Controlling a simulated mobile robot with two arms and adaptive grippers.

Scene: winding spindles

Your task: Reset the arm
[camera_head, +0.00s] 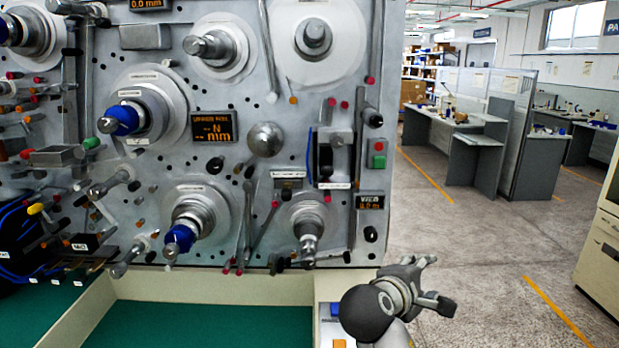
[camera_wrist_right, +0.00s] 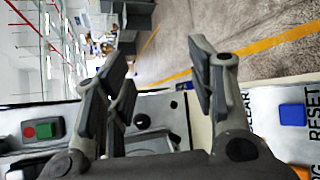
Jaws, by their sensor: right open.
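My right gripper (camera_head: 437,283) is in front of the lower right corner of the winding machine (camera_head: 265,140). Its fingers are spread and nothing is between them. In the right wrist view the open fingers (camera_wrist_right: 160,80) stand apart, with the floor behind the gap. My left gripper is not in view.
A green work surface (camera_head: 200,325) lies below. A blue button (camera_wrist_right: 292,111) beside the word RESET is near my right gripper. Open floor (camera_head: 460,235) and grey desks (camera_head: 470,150) lie to the right.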

